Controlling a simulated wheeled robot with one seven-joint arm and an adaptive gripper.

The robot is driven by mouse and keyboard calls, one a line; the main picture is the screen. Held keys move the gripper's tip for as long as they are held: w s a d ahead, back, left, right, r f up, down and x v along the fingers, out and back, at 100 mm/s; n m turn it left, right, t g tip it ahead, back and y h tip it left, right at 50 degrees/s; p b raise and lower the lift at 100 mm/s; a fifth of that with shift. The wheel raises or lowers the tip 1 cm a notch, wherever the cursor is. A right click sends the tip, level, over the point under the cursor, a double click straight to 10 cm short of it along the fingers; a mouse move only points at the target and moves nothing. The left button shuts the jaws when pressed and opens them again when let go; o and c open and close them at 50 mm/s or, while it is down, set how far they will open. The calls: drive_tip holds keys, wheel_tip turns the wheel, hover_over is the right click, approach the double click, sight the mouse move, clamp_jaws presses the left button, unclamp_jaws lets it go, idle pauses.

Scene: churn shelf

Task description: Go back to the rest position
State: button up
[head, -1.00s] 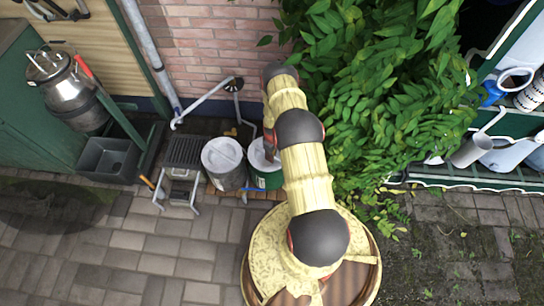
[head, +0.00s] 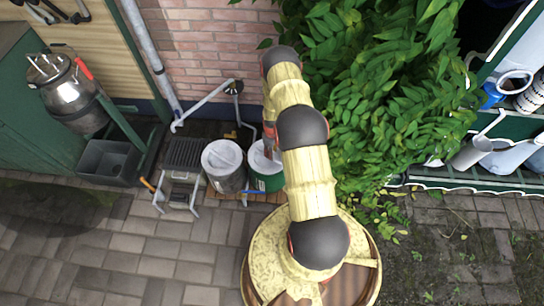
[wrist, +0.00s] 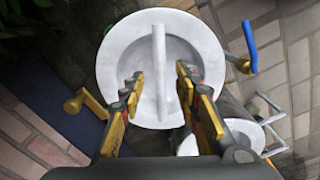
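My gripper (wrist: 157,88) is open and empty in the wrist view. Its two fingers stand apart on either side of the bar handle of a white round lid (wrist: 118,50), with gaps between fingers and bar. In the head view my arm reaches toward the wall and hides most of the gripper. A green can with a white lid (head: 265,181) is partly hidden beside the arm. A grey can with a white lid (head: 224,172) stands left of it.
A grey step stool (head: 181,180), a dark basin (head: 106,161) and a metal churn (head: 75,95) stand to the left. Leafy bushes (head: 385,100) crowd the arm's right, before a green shelf (head: 470,178). The brick wall (head: 220,50) is behind. Paving at lower left is clear.

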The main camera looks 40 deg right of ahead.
drive_tip(key=shift+r, duration=2.3)
